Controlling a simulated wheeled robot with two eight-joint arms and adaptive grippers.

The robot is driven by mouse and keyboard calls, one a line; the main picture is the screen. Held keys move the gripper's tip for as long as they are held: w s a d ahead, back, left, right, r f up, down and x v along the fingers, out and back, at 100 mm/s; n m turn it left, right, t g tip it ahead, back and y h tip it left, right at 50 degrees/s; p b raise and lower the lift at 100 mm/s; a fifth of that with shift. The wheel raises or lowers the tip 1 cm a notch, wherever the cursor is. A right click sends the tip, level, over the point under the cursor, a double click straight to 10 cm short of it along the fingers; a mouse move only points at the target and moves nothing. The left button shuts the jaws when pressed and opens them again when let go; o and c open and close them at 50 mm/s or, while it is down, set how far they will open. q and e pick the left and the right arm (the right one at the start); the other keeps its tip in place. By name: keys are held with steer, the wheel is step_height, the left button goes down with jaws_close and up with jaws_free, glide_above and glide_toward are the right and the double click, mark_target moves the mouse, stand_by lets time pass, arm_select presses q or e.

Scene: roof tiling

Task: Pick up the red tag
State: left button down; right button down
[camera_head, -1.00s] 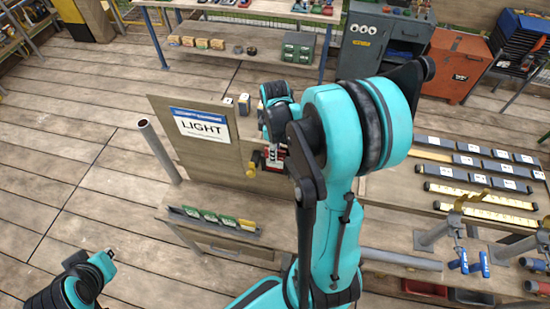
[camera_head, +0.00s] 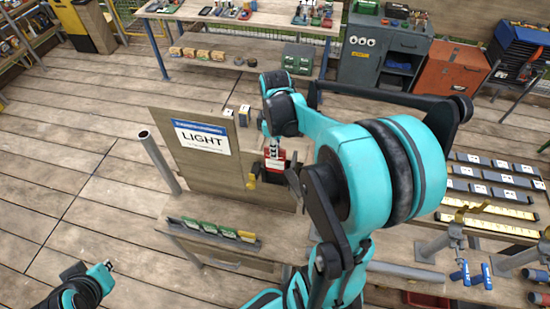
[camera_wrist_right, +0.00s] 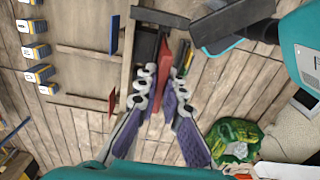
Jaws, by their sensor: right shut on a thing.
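The red tag (camera_wrist_right: 164,62) is a thin red slab between the fingers of my right gripper (camera_wrist_right: 161,86) in the wrist view. The gripper is shut on it, and the fingers hide part of it. In the head view the red piece (camera_head: 275,156) shows small below my right wrist, in front of the upright wooden board (camera_head: 235,172). My right gripper is mostly hidden there by the arm. My left gripper (camera_head: 108,267) is small at the lower left, far from the tag, and its jaws are too small to judge.
A LIGHT sign (camera_head: 203,138) is on the board. A narrow rack (camera_head: 190,230) with several green and yellow tags lies on the bench front. A grey post (camera_head: 160,162) stands left of the board. Dark tiles and yellow strips (camera_head: 490,210) lie on the right. Floor at left is clear.

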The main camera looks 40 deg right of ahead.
step_height(320, 180, up, 11)
steer(key=shift+r, duration=0.15)
stand_by(1.9)
